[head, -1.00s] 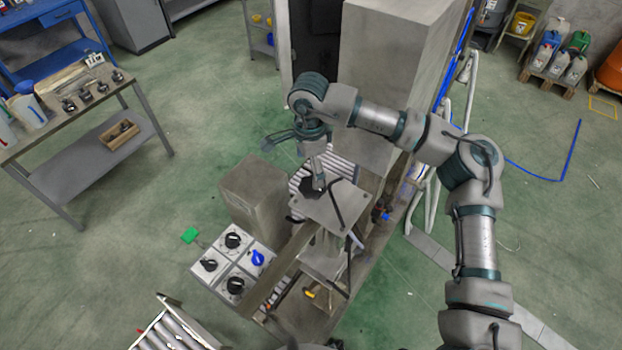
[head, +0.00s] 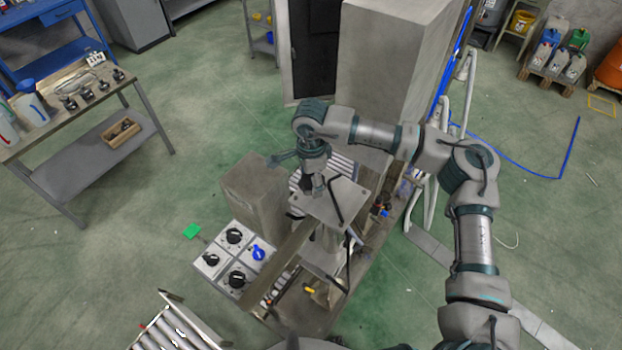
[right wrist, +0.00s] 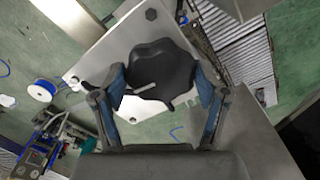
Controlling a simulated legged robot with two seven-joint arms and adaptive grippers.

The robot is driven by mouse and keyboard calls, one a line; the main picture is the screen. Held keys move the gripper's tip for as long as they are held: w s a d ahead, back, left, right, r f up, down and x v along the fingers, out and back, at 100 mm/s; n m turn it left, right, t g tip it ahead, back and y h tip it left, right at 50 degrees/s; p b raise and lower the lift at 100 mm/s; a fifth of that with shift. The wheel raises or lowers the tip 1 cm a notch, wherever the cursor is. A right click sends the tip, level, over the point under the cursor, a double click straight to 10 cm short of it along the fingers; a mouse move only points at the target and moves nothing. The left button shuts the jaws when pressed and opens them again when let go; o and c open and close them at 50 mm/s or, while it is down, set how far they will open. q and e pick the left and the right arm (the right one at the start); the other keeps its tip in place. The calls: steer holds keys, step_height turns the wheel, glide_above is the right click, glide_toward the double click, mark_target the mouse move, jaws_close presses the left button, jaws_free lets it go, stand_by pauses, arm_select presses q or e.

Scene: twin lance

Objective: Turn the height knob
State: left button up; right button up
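The black lobed height knob (right wrist: 160,70) sits on a pale metal plate (right wrist: 95,55) in the right wrist view. The same plate (head: 345,205) shows in the head view, on top of the machine. My right gripper (right wrist: 160,82) has one finger on each side of the knob, apart and close to its edges; whether they touch it is not clear. In the head view my right gripper (head: 315,184) points down at the plate's far left corner and mostly hides the knob. My left gripper is not in view.
A box with black knobs (head: 234,236) and a blue knob (head: 258,253) stands left of the machine. A tall grey cabinet (head: 385,70) rises behind my arm. A bent black handle (head: 335,200) lies across the plate.

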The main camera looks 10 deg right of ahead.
mark_target(305, 181)
steer(key=shift+a+f+m+b, duration=0.2)
steer(key=shift+m+b, duration=0.4)
steer(key=shift+b, duration=0.55)
steer(key=shift+r+m, duration=0.1)
steer(key=shift+m, duration=0.3)
steer(key=shift+r, duration=0.1)
steer(key=o, duration=1.2)
steer(key=shift+c, duration=0.2)
steer(key=shift+w+a, duration=0.1)
steer(key=shift+a, duration=0.3)
step_height(305, 181, up, 12)
steer(key=shift+a, duration=0.3)
steer(key=shift+w+d, duration=0.1)
